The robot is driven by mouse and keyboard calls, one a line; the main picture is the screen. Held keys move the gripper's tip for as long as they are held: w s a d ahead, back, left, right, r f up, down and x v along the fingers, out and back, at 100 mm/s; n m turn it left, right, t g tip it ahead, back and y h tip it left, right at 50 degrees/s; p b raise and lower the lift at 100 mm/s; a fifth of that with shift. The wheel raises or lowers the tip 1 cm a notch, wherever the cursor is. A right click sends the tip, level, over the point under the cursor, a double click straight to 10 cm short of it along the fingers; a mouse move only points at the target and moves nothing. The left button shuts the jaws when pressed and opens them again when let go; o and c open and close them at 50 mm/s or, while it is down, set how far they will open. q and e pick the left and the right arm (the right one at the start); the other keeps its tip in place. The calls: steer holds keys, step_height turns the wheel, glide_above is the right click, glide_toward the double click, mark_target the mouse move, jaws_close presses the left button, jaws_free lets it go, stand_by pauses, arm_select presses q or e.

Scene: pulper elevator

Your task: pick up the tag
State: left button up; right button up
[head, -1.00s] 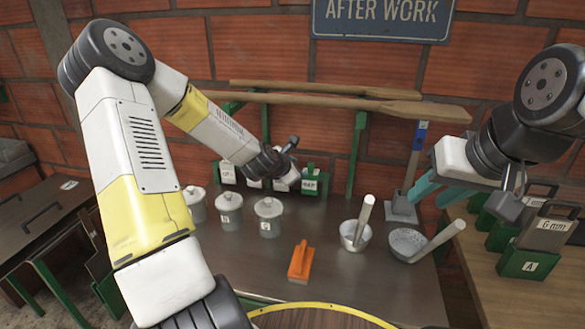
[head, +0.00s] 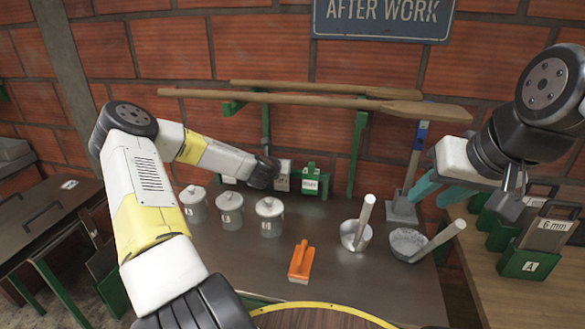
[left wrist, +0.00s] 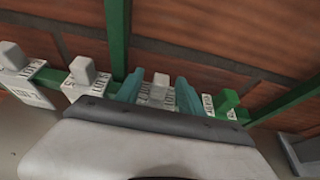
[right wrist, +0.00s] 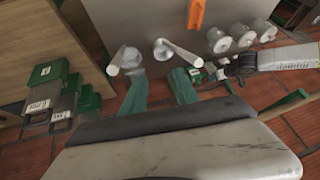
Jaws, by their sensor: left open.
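Several small tags with raised block handles and printed labels stand in a row at the back of the table, by the wall. In the left wrist view, one pale tag (left wrist: 160,82) is between the two teal fingers of my left gripper (left wrist: 160,92). The gripper is open, and I cannot tell whether the fingers touch the tag. Other pale tags (left wrist: 84,74) are to the left, and a green tag (left wrist: 227,103) is to the right. In the head view the green tag (head: 310,181) shows, but my left wrist hides part of the row. My right gripper (head: 440,190) is open and empty.
Lidded grey pots (head: 230,211), an orange tool (head: 301,262) and two metal bowls (head: 353,237) stand on the table. Wooden paddles (head: 300,98) hang above the tags. Green boxes (head: 525,260) stand at the right.

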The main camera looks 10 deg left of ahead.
arm_select(q)
steer(key=shift+w+f, duration=0.1)
steer(key=shift+w, duration=0.1)
jaws_close()
stand_by(0.3)
